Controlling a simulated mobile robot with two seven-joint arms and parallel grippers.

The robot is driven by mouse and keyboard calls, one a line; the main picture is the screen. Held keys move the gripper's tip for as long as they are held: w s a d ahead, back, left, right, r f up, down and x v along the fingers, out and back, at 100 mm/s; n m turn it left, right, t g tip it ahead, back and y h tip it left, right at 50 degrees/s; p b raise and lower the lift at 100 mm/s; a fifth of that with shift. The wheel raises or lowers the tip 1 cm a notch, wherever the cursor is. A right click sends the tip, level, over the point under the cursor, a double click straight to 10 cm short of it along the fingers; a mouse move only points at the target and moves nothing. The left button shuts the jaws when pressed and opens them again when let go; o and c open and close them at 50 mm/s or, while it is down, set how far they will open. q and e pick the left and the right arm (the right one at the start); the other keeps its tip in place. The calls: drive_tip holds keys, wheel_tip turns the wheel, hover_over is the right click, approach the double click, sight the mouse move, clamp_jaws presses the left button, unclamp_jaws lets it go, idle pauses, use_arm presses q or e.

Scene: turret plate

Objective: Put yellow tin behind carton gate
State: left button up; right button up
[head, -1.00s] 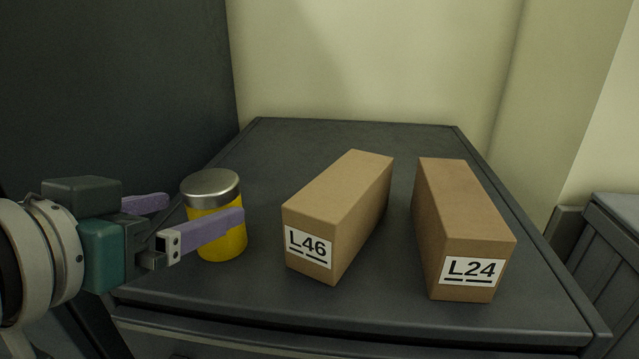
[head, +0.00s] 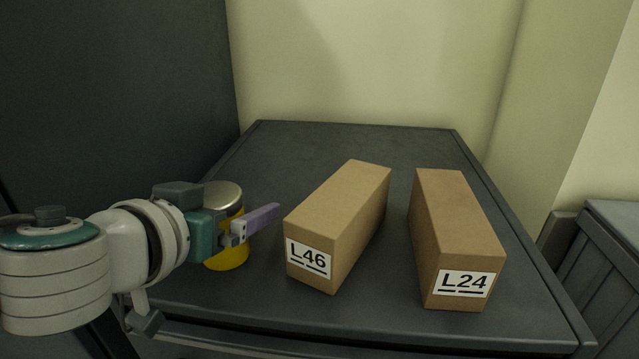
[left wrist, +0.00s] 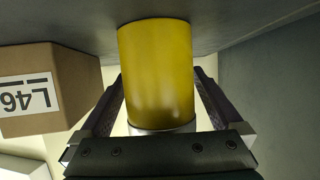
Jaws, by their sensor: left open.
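The yellow tin (head: 229,258) with a silver lid stands upright at the left of the dark table top, partly hidden by my left gripper (head: 262,222). In the left wrist view the tin (left wrist: 157,75) appears upside down between the two open fingers (left wrist: 160,105), with a visible gap on the right side. Carton L46 (left wrist: 60,75) also shows at the left of the left wrist view. My right gripper is not in view.
The table top (head: 300,145) is bare behind the cartons, up to the pale wall (head: 380,60). A dark panel (head: 110,90) rises at the left. A grey slatted box (head: 605,260) stands beyond the table's right edge.

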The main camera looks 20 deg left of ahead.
use_arm(q)
drive_tip(key=shift+c, duration=0.4)
clamp_jaws()
